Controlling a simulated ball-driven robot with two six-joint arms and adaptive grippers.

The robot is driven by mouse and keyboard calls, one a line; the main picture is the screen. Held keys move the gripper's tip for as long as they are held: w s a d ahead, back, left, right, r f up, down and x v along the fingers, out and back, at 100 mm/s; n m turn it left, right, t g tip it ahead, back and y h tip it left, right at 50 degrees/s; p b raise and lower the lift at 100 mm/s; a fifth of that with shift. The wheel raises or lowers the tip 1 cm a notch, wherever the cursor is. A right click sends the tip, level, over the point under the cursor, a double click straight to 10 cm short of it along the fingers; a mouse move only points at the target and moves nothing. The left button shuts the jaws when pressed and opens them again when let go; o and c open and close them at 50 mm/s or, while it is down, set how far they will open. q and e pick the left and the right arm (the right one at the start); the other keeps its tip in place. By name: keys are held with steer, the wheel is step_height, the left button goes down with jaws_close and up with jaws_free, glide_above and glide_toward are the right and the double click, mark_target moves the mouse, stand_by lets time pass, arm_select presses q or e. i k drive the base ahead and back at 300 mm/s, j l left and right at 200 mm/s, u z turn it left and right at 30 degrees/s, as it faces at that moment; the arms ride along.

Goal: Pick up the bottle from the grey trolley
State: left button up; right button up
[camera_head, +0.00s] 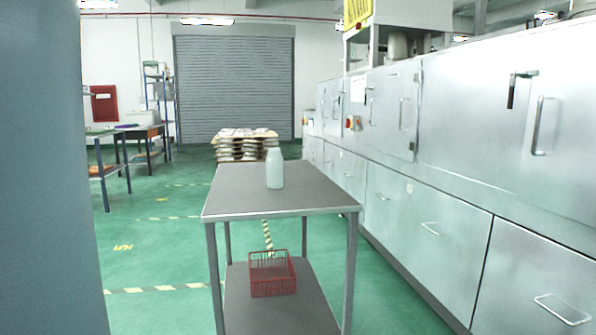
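A pale, whitish bottle (275,170) stands upright on the top shelf of the grey trolley (235,203). It is near the middle of the far half of that shelf, and nothing touches it. The trolley is a short way ahead of me, with its near edge facing me. Neither of my grippers shows in the head view.
A red crate (272,290) sits on the trolley's lower shelf. A long row of metal cabinets (440,170) with handles runs along the right. A blue-grey surface (45,170) fills the left edge. A loaded pallet (240,150) stands behind. Green floor is clear left of the trolley.

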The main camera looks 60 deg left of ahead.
mark_target(274, 161)
steer(key=u, duration=2.05)
